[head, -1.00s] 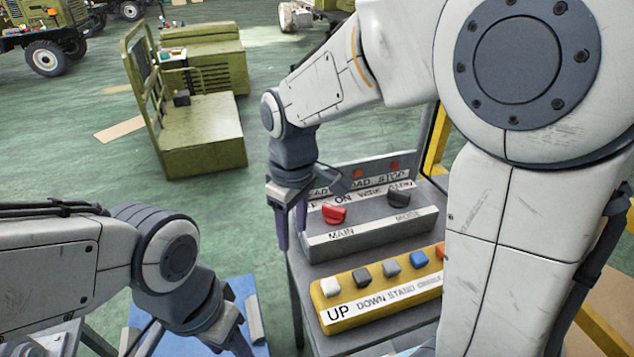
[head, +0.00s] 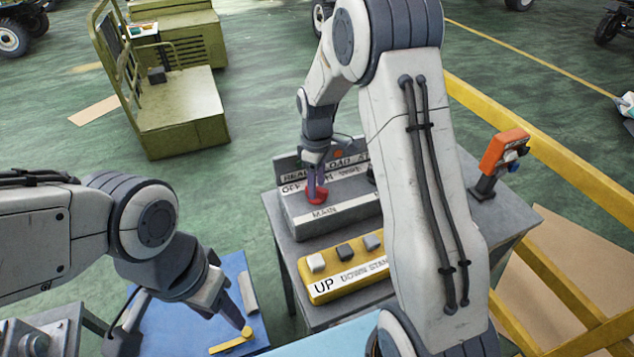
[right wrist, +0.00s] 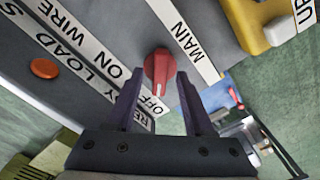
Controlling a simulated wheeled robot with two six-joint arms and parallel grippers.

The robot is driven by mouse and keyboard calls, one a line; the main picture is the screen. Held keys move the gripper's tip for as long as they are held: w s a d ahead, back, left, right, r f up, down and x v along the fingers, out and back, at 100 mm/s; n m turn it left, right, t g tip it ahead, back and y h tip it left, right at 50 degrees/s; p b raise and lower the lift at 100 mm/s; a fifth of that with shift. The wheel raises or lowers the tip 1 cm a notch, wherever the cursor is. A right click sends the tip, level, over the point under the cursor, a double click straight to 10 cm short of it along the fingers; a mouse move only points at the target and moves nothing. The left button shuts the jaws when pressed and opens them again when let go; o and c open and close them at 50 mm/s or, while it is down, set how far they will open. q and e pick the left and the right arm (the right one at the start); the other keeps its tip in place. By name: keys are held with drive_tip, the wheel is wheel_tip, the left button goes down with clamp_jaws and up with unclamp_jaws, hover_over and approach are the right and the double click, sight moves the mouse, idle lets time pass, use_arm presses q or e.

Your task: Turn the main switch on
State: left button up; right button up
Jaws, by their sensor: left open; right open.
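The red main switch knob (head: 317,199) sits on a grey panel (head: 335,214) above the label MAIN. In the right wrist view the red knob (right wrist: 160,68) stands between the tips of my right gripper (right wrist: 160,88), with its handle pointing towards the OFF label (right wrist: 153,106). My right gripper (head: 315,187) is open, straddling the knob from above; I cannot tell whether the fingers touch it. My left gripper (head: 240,322) is open over a blue surface at lower left, close to a yellow piece; one finger is hard to make out.
A yellow button box (head: 330,286) marked UP and DOWN stands in front of the panel, partly hidden by my right arm. An orange device (head: 503,150) stands at the right of the grey table. A yellow rail (head: 545,135) runs behind it.

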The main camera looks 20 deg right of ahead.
drive_tip(key=shift+f, duration=0.45)
clamp_jaws()
